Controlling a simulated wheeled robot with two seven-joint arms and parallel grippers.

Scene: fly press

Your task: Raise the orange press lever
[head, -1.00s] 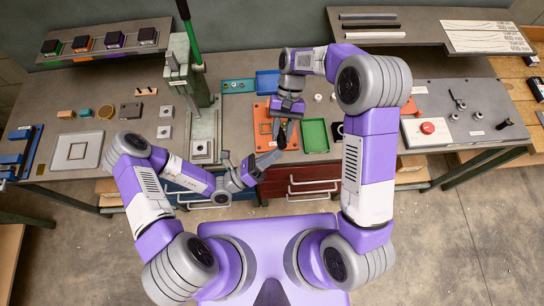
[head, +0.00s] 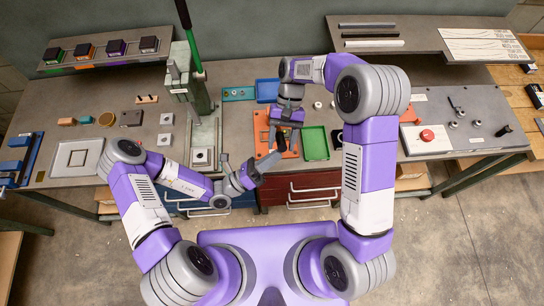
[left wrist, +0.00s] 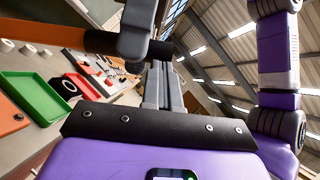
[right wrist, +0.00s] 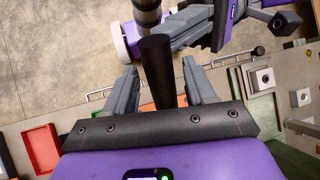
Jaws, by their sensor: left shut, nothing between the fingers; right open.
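An orange base plate (head: 262,127) lies on the bench near the middle of the front edge. My right gripper (head: 286,136) is over it, pointing down and open. In the right wrist view a black cylindrical bar (right wrist: 157,72) stands between its spread fingers, apart from both. A taller green press (head: 203,130) with a green handle (head: 186,50) stands to the left. My left gripper (head: 268,163) is shut and empty, low in front of the orange plate.
A green tray (head: 316,143) lies right of the orange plate, a blue tray (head: 267,90) behind it. A panel with a red button (head: 427,136) is at the right. Drawers (head: 314,188) sit below the bench edge.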

